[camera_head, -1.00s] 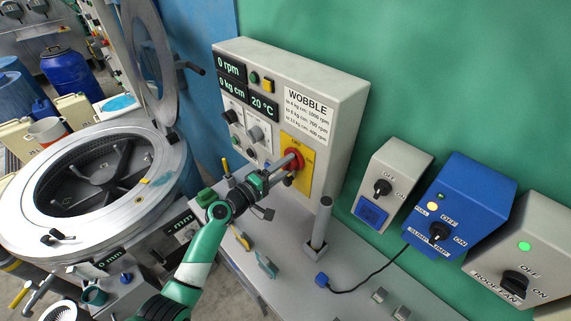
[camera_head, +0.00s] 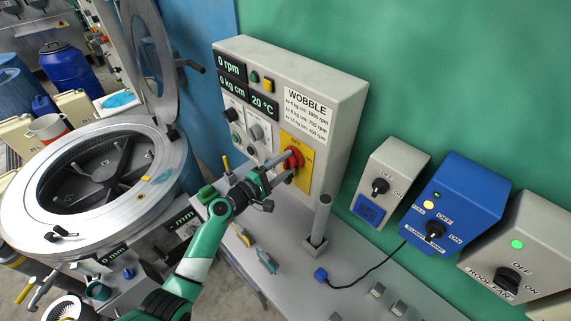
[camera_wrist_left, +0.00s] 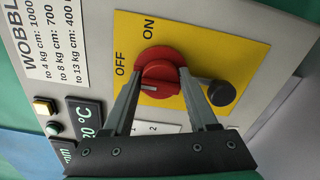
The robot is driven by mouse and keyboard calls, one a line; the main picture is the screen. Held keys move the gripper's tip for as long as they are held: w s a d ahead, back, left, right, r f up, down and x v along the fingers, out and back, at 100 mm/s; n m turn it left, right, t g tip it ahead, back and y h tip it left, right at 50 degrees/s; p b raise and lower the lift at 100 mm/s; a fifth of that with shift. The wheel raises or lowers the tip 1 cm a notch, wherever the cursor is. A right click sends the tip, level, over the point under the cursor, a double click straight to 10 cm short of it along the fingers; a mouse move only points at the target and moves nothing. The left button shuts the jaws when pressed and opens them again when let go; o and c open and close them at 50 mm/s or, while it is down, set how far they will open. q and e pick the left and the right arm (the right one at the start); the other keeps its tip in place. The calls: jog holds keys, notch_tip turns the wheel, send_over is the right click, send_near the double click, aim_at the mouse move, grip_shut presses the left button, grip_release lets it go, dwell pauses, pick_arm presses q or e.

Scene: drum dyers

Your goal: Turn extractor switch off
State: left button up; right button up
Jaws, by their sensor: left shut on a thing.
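A red rotary switch (camera_head: 293,158) sits on a yellow plate on the grey control panel. In the left wrist view the red switch (camera_wrist_left: 160,70) shows beside printed OFF and ON words, and its grip bar carries a white mark at one end. My left gripper (camera_head: 289,167) is at the switch, its two fingers on either side of the knob and shut on it. The fingers (camera_wrist_left: 160,92) show the same in the left wrist view. A dark round knob (camera_wrist_left: 222,93) is close beside one finger. My right gripper is in neither view.
A metal post (camera_head: 319,225) stands right of my left arm. An open drum (camera_head: 95,175) stands at left.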

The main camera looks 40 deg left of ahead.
pick_arm(q)
jog(key=o, duration=1.4)
jog(key=shift+c, duration=0.2)
jog(key=s+p, duration=0.1)
jog(key=s, duration=1)
jog(key=shift+s+a, duration=0.25)
jog(key=shift+s, duration=0.1)
